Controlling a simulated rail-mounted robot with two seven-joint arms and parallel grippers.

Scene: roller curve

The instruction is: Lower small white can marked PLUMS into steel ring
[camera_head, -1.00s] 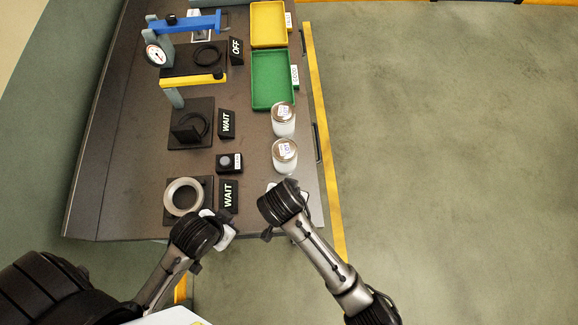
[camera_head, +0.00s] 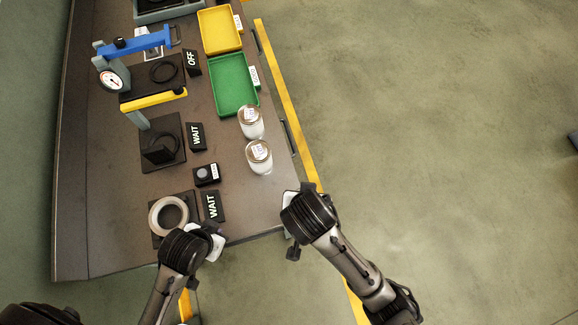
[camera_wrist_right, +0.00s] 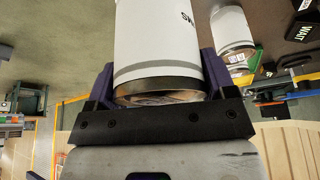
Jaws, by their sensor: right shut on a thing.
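The steel ring (camera_head: 168,216) lies flat on a black base at the near end of the table, its centre open. My right gripper (camera_head: 292,200) is by the table's right edge, right of the ring and apart from it. In the right wrist view the right gripper (camera_wrist_right: 158,90) is shut on a white can (camera_wrist_right: 155,40) with a metal rim; only the end of its lettering shows, upside down. The head view mostly hides this can behind the wrist. My left gripper (camera_head: 214,242) is close to the ring's lower right; its fingers are hidden.
Two white-bodied jars (camera_head: 251,122) (camera_head: 259,157) stand near the right edge. A WAIT sign (camera_head: 212,206) and small black box (camera_head: 206,174) are beside the ring. Behind are a gauge press (camera_head: 113,80), green tray (camera_head: 235,84) and yellow tray (camera_head: 220,30).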

